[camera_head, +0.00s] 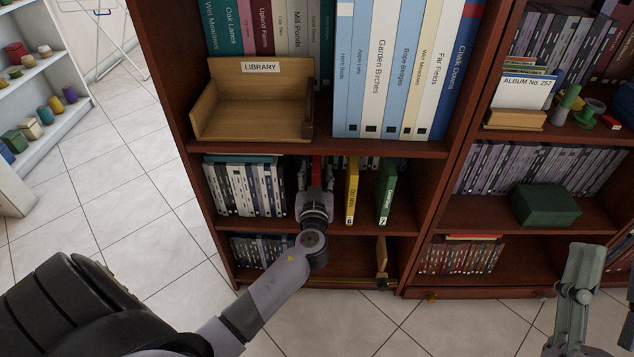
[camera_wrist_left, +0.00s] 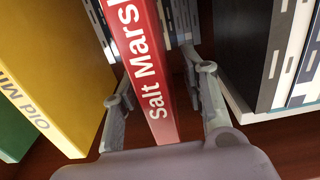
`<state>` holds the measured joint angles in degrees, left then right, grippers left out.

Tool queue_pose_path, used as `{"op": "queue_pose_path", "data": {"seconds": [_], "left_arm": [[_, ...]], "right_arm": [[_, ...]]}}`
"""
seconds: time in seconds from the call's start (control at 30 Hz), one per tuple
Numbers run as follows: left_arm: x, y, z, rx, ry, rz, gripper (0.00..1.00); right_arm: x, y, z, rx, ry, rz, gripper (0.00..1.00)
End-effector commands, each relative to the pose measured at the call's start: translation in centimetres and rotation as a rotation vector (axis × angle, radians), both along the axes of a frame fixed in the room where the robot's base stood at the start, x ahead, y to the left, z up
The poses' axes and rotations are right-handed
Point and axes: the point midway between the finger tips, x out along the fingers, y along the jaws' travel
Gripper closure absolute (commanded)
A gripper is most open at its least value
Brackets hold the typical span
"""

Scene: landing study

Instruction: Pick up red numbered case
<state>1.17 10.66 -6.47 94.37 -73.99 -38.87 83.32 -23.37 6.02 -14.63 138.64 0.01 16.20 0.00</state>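The red case (camera_wrist_left: 150,70), lettered "Salt Marsh", stands upright on the middle shelf of the left bookcase. Its top shows in the head view (camera_head: 316,168); its number is hidden behind my wrist. My left gripper (camera_head: 316,185) reaches into that shelf. In the left wrist view its fingers (camera_wrist_left: 160,98) stand on either side of the red case, with small gaps; it is open around the case. A yellow case (camera_head: 352,190) and a green case (camera_head: 386,192) stand beside it. My right gripper (camera_head: 607,262) is partly cut off at the right edge, fingers apart, empty.
Dark-spined cases (camera_head: 245,188) stand close on the other side of the gripper. A wooden box labelled LIBRARY (camera_head: 255,105) and tall books (camera_head: 400,70) fill the shelf above. A dark green box (camera_head: 545,205) sits in the right bookcase. Tiled floor (camera_head: 130,190) is clear at left.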

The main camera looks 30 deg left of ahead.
Motion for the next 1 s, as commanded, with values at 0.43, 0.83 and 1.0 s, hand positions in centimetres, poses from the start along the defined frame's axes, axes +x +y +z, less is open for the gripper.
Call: {"op": "queue_pose_path", "data": {"seconds": [0.43,0.83,1.0], "left_arm": [[2.1,1.3,0.0,0.001,0.002,0.000,0.60],[2.0,1.2,0.0,0.001,0.002,0.000,0.87],[2.1,1.2,0.0,0.000,0.001,0.000,0.98]], "right_arm": [[-0.4,-0.1,0.4,0.008,-0.029,0.001,0.60],[-0.4,-0.1,0.4,0.008,-0.030,0.001,0.60],[-0.4,-0.1,0.4,0.008,-0.030,0.001,0.60]]}}
